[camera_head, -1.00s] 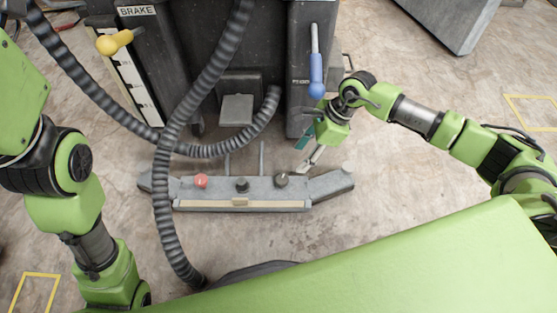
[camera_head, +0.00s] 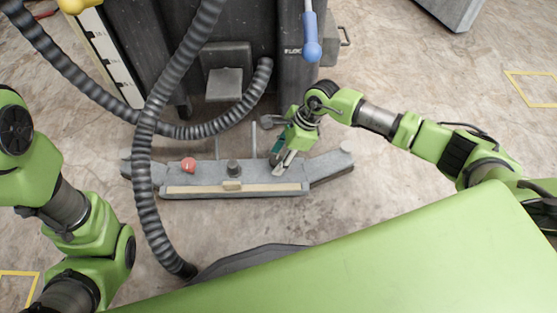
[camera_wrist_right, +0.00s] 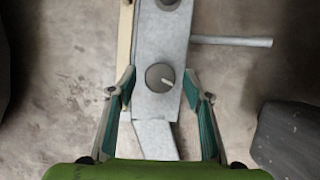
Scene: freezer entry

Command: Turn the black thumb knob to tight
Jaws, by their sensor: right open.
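A grey panel bar (camera_head: 205,178) lies low in front of the dark machine, with a red knob (camera_head: 188,165) at left and a black knob (camera_head: 234,168) near the middle. A dark round knob with a pale pointer line (camera_wrist_right: 159,77) shows in the right wrist view, toward the bar's right end; in the head view my gripper largely covers it. My right gripper (camera_head: 280,163) is open over it. In the wrist view its teal-padded fingers (camera_wrist_right: 159,86) stand either side of this knob, with gaps; contact does not show. My left gripper is out of view.
A ribbed hose (camera_head: 146,190) hangs across the bar's left part. A blue-handled lever (camera_head: 311,40) is on the machine above my right gripper. A thin metal rod (camera_wrist_right: 235,41) sticks out beside the bar. Floor to the right is open.

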